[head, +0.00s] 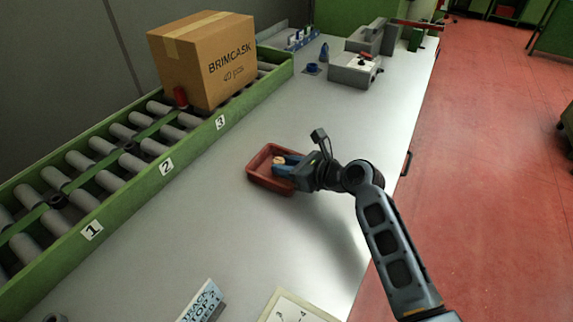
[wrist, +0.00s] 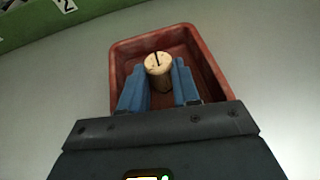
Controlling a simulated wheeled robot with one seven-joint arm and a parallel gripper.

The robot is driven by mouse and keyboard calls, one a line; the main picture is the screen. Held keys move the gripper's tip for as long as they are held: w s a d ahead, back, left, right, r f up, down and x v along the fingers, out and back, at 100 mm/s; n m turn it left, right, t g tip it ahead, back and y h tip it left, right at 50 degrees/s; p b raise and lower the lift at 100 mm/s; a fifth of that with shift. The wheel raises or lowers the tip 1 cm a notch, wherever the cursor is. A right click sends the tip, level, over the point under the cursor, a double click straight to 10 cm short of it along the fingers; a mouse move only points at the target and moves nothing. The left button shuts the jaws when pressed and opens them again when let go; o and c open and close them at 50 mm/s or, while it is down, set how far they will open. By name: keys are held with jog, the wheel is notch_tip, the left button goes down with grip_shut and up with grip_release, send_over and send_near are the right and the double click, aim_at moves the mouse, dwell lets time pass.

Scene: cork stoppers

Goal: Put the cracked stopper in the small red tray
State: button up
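The small red tray (head: 258,178) sits on the grey bench; it fills the upper middle of the wrist view (wrist: 118,62). The light tan cork stopper (wrist: 158,62) has a dark crack line across its top and stands roughly upright. My gripper (wrist: 160,82) has its blue fingers on either side of the stopper, apparently touching it. In the head view my gripper (head: 284,164) reaches in from the right, over the tray, with the stopper (head: 278,160) at its fingertips. Whether the stopper's bottom touches the tray floor is hidden.
A green-framed roller conveyor (head: 150,180) with numbered spots runs along the left. Grey fixtures (head: 352,72) are at the back. A printed card (head: 203,302) and a paper sheet (head: 290,308) lie in front.

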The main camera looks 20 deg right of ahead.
jog(key=o, duration=0.5)
jog(key=shift+c, duration=0.2)
jog(key=shift+s+r, duration=0.1)
jog(key=shift+r, duration=0.1)
jog(key=v, duration=1.2)
jog(key=shift+d+f+p, duration=0.1)
jog(key=shift+p, duration=0.25)
